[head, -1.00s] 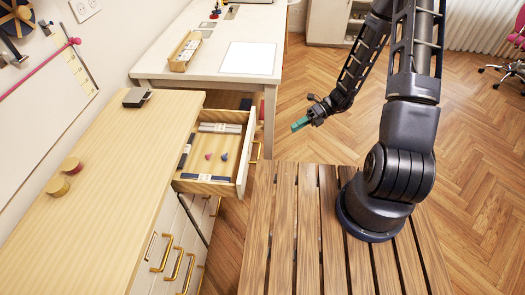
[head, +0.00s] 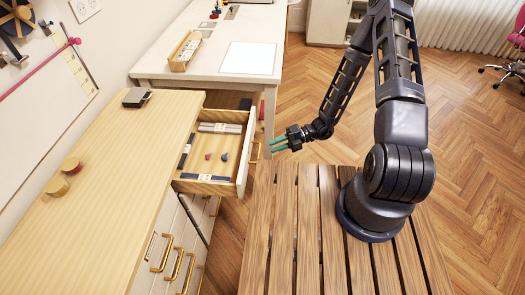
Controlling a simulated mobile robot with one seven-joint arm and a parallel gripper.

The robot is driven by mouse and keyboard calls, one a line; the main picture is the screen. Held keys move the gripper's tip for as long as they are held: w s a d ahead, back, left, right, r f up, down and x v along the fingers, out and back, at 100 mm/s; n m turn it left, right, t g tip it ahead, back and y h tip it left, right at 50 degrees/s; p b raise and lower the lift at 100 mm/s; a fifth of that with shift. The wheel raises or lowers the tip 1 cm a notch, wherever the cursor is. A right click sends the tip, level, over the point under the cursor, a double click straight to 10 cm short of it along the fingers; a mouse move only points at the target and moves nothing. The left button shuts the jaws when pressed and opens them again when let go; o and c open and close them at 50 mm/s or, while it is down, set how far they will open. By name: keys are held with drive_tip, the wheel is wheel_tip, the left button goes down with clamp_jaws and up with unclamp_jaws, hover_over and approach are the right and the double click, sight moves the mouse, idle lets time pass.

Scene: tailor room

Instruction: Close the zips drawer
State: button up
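The drawer (head: 240,172) is pulled out to the right from the wooden-topped cabinet (head: 110,185) in the head view. Inside it lie grey and dark zip packs (head: 205,178) along the edges, and two small items, one red and one dark blue, in the middle. A brass handle (head: 255,152) shows partly at its front face. My gripper (head: 277,144) is to the right of the drawer front, with its teal fingertips pointing left toward it. The two fingers are apart with nothing between them. Any gap between the fingertips and the drawer front looks small.
Closed drawers with brass handles (head: 173,263) lie below the cabinet top. A white table (head: 215,62) with a tray (head: 186,52) stands behind. A slatted wooden surface (head: 285,225) lies under my arm's base. Open floor (head: 470,150) is to the right.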

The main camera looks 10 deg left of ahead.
drive_tip(key=x, duration=0.6)
drive_tip(key=shift+a, duration=0.1)
drive_tip(key=shift+c, duration=0.4)
clamp_jaws()
